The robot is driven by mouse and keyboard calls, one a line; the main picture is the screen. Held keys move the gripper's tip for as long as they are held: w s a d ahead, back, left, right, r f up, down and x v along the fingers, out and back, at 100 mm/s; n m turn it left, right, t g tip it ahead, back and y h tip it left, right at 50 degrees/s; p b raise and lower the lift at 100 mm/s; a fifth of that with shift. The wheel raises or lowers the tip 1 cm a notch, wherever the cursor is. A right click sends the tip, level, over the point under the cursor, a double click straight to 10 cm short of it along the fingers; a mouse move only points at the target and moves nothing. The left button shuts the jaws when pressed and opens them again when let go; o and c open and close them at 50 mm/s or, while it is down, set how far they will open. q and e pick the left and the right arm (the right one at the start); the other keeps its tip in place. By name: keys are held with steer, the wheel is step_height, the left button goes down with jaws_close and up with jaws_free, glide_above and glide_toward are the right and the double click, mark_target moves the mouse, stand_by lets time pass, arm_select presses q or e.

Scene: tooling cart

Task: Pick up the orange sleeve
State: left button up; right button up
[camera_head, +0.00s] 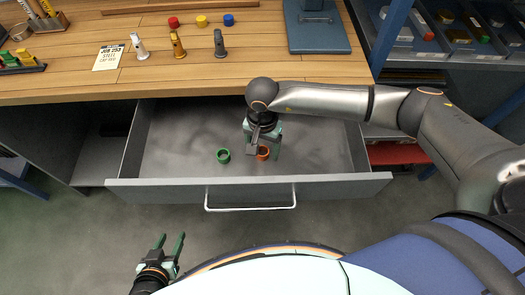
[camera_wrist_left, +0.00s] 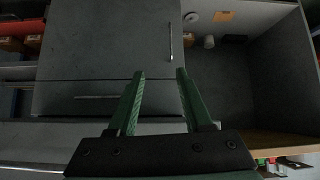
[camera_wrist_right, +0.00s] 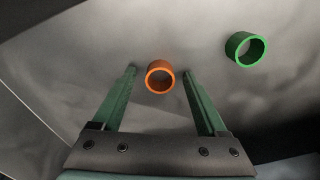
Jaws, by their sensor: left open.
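The orange sleeve (camera_head: 263,153) is a short open ring on the floor of the open drawer, just right of the green sleeve. In the right wrist view the orange sleeve (camera_wrist_right: 160,77) lies between the fingertips, with space on both sides. My right gripper (camera_head: 264,150) reaches down into the drawer over it; it shows open and empty in the right wrist view (camera_wrist_right: 160,75). My left gripper (camera_head: 172,242) is open and empty, low in front of the drawer at the left. Its fingers also show in the left wrist view (camera_wrist_left: 160,75).
A green sleeve (camera_head: 223,156) lies left of the orange one in the drawer (camera_head: 185,125). The drawer front with its white handle (camera_head: 250,208) stands nearest me. The wooden worktop (camera_head: 100,87) overhangs the back, holding several coloured pieces, a card (camera_head: 108,57) and a blue stand (camera_head: 318,40).

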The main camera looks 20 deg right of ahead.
jaws_close()
stand_by(0.4)
steer(key=shift+r, duration=0.1)
